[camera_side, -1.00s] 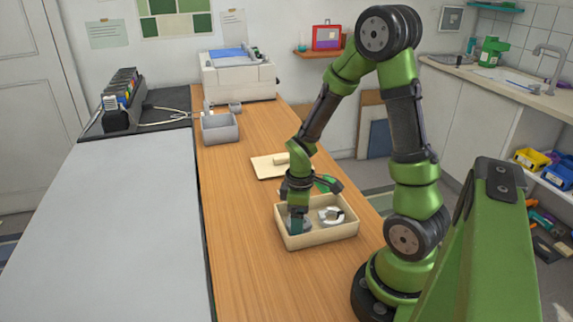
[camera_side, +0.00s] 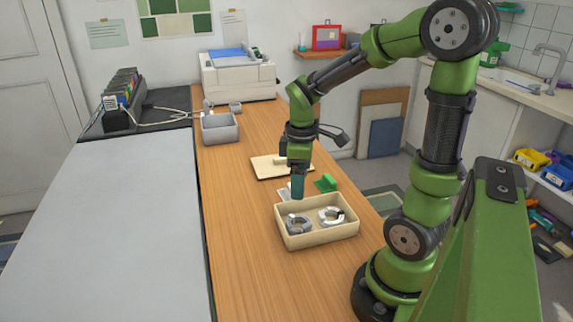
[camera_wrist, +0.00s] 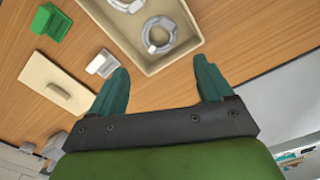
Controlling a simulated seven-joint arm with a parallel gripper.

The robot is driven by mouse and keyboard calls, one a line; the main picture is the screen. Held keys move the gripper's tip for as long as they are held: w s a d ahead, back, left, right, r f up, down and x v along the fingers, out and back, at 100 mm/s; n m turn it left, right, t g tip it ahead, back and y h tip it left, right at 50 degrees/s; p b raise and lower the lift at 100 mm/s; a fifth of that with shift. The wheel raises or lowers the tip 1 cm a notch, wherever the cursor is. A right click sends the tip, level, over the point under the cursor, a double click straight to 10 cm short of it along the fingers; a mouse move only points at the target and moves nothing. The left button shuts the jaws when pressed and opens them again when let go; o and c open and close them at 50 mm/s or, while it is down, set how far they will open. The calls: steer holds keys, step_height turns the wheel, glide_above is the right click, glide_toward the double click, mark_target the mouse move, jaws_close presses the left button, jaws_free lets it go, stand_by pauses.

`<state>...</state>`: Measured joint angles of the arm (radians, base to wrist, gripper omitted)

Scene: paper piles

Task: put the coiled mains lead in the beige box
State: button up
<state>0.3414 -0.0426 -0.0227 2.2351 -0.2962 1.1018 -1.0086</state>
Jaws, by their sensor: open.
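The beige box (camera_side: 322,236) stands on the wooden bench, and it also shows in the wrist view (camera_wrist: 122,35). Two coils lie inside it: a grey one (camera_side: 298,224) at the left end and a grey-white one (camera_side: 331,216) at the right. The wrist view shows both, one whole (camera_wrist: 160,35) and the other cut by the top edge (camera_wrist: 126,4). I cannot tell for certain which is the mains lead. My gripper (camera_side: 298,196) is above the box's far left edge, with its fingers apart and nothing between them (camera_wrist: 161,66).
Behind the box are a small white item (camera_wrist: 102,64), a green holder (camera_side: 326,183) and a pale board with a block (camera_side: 262,168). A grey bin (camera_side: 220,130) and a printer (camera_side: 238,78) stand farther back. The bench left of the box is clear.

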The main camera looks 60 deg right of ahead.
steer(key=s+a+r+m+t+y, duration=0.2)
steer(key=s+a+r+m+t, duration=0.1)
steer(key=a+r+m+t, duration=0.4)
steer(key=a+r+m, duration=0.1)
steer(key=a+r, duration=0.2)
steer(key=a, duration=0.3)
steer(key=shift+a+r, duration=0.2)
steer(key=shift+r, duration=0.1)
